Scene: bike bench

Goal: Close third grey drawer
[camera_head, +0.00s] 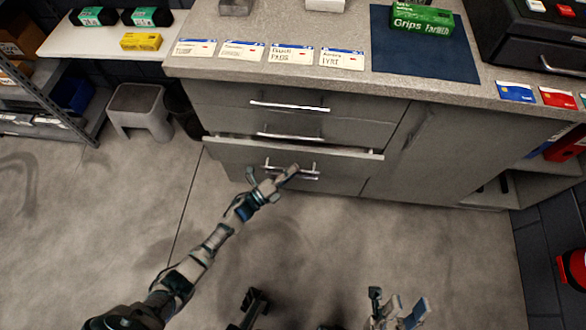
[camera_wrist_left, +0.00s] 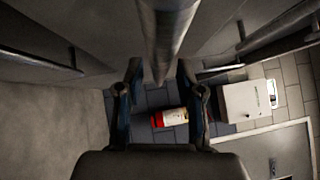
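The grey cabinet has stacked drawers with bar handles. The third grey drawer (camera_head: 234,160) stands a little out from the cabinet in the head view, with its pale top edge showing beneath the second drawer (camera_head: 225,123). My left gripper (camera_head: 272,171) is open at the third drawer's handle (camera_head: 307,172) and partly covers it. In the left wrist view, the fingers of my left gripper (camera_wrist_left: 161,95) are apart, and a thick metal bar (camera_wrist_left: 166,35) reaches down between them; contact cannot be told. My right gripper (camera_head: 397,309) is open and empty at the bottom of the head view, away from the cabinet.
The top drawer (camera_head: 225,95) looks shut. The worktop (camera_head: 270,25) above holds cards, a blue mat (camera_head: 385,60) and a green box (camera_head: 421,18). A grey stool (camera_head: 137,105) and a metal shelf stand at left. The floor (camera_head: 400,240) before the cabinet is clear.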

